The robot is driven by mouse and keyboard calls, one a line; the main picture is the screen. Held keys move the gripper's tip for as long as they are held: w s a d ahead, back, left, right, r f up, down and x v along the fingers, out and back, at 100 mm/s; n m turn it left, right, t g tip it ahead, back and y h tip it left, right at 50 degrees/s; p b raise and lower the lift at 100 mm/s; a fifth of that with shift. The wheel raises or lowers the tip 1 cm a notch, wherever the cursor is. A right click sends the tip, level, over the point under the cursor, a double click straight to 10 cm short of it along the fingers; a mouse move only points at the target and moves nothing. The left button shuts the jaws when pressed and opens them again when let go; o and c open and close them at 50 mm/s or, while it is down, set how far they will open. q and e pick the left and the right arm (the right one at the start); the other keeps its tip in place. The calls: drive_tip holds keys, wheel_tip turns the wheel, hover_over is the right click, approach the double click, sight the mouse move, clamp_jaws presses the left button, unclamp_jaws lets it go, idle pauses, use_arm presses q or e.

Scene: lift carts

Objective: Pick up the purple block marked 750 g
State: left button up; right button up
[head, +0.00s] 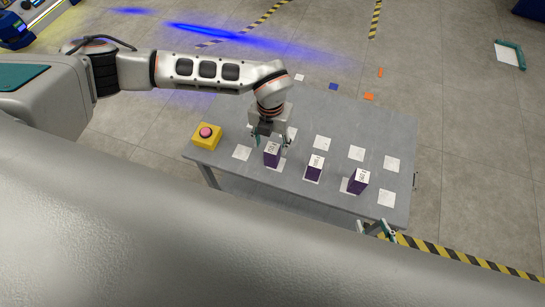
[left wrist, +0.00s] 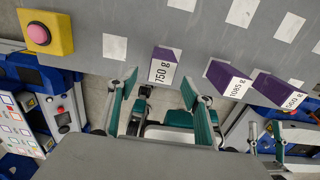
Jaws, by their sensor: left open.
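The purple block marked 750 g (head: 271,161) stands upright near the front edge of the table, leftmost of three purple blocks. My left gripper (head: 271,143) is open and empty above the block, with one teal finger on each side in the picture. In the left wrist view the block sits just beyond and between the fingertips (left wrist: 159,83); contact cannot be told. My right gripper (head: 376,228) shows partly at the front right table edge, its fingers apart and empty.
The block marked 1085 g (head: 314,172) and another purple block (head: 357,186) stand to the right on the grey table (head: 225,170). A yellow box with a red button (head: 206,136) is at the left. Several white squares lie on the tabletop, and its back part is mostly clear.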

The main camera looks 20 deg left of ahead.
sight(272, 148)
use_arm(q)
drive_tip(key=f, duration=0.4)
drive_tip(key=shift+w+d+f+b, duration=0.1)
drive_tip(key=shift+w+f+b, duration=0.25)
drive_tip(key=shift+f, duration=0.05)
drive_tip(key=shift+r, duration=0.1)
clamp_jaws()
